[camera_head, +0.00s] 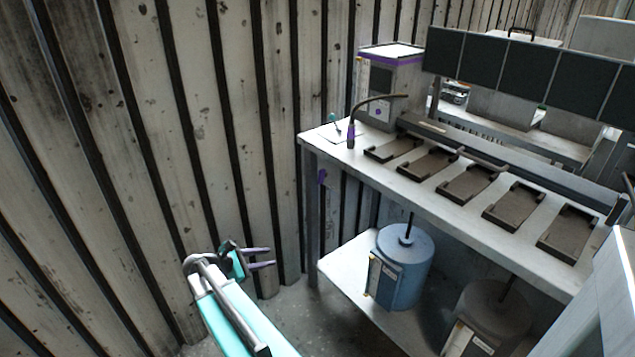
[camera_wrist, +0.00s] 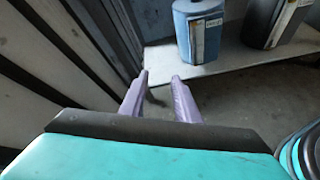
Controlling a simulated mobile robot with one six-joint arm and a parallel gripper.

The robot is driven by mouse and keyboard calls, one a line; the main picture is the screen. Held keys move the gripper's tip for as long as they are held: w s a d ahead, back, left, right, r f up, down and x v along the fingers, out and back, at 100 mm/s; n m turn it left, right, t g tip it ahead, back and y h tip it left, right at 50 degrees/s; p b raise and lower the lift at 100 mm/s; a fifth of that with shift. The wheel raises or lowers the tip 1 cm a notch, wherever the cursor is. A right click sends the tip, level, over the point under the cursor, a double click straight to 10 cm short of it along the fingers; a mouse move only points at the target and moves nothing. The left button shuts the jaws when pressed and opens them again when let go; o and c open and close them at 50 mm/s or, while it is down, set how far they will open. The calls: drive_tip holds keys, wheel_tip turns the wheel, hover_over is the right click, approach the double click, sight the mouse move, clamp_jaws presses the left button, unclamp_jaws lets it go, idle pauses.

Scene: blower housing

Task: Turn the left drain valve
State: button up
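No part that I can clearly make out as the left drain valve shows. A small purple part (camera_head: 322,176) sits at the workbench's left leg, too small to tell what it is. A dark curved pipe with a purple base (camera_head: 351,135) stands on the bench top's left end. My gripper (camera_head: 272,257) is open and empty, left of the bench and below its top. In the wrist view, its two purple fingers (camera_wrist: 159,80) stand apart with nothing between them, pointing toward the lower shelf.
The grey workbench (camera_head: 340,155) carries several dark trays (camera_head: 428,162). Its lower shelf (camera_head: 345,270) holds a blue canister (camera_head: 408,268) and a dark grey canister (camera_head: 490,318). A ribbed wall (camera_head: 150,150) stands close on the left. Some floor (camera_head: 300,310) is clear before the shelf.

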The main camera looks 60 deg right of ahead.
drive_tip(key=w+d+r+n+h+b, duration=0.1)
drive_tip(key=d+r+h, duration=0.1)
drive_tip(key=d+r, duration=0.55)
drive_tip(key=n+g+h+b, duration=0.1)
drive_tip(key=g+h, duration=0.1)
drive_tip(key=h, duration=0.1)
approach(319, 174)
drive_tip(key=f+v, duration=0.1)
drive_tip(key=v, duration=0.4)
drive_tip(key=shift+d+r, duration=0.1)
drive_tip(key=shift+r, duration=0.3)
drive_tip(key=shift+d, duration=0.1)
drive_tip(key=shift+x, duration=6.8)
drive_tip(key=shift+s, duration=0.1)
clamp_jaws()
